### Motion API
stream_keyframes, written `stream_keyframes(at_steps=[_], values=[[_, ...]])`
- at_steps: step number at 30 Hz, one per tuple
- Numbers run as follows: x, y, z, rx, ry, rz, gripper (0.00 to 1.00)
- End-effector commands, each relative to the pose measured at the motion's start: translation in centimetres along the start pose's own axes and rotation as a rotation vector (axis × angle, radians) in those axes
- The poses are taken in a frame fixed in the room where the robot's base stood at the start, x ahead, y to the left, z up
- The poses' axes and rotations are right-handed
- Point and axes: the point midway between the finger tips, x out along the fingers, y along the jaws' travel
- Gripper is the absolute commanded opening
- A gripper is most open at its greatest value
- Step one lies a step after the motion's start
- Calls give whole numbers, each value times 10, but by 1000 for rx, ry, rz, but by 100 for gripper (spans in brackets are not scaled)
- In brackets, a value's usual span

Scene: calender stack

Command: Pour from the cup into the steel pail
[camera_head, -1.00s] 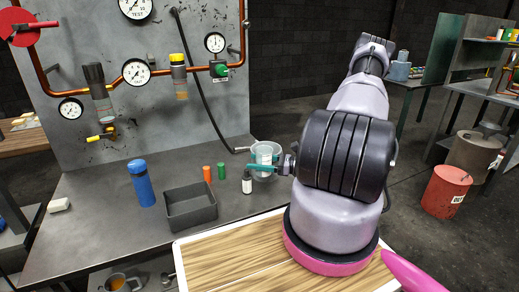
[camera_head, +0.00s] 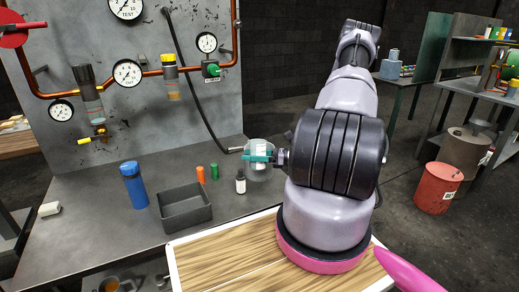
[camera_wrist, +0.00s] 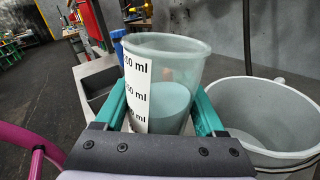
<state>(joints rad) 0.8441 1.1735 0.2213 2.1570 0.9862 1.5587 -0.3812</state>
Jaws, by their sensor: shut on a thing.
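My gripper (camera_wrist: 160,115) has teal fingers shut on the sides of a translucent cup (camera_wrist: 172,57). The cup stands upright in the wrist view, with a white millilitre scale and a pale blue-green fill in its lower half. The steel pail (camera_wrist: 290,152) is light grey and open at the top. It is to the right of the cup in the wrist view, and no contents show in its visible inside. In the head view the gripper (camera_head: 258,157) and cup overlap the pail at the bench's right side, so their exact gap cannot be told.
A gauge panel (camera_head: 200,110) with a hanging black hose rises behind.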

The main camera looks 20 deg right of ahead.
Motion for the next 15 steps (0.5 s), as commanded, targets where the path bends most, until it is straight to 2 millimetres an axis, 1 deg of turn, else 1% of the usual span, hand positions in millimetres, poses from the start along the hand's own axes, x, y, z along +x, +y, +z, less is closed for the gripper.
stream_keyframes(at_steps=[15], values=[[2, -13, 15, 255, 29, 4, 0]])
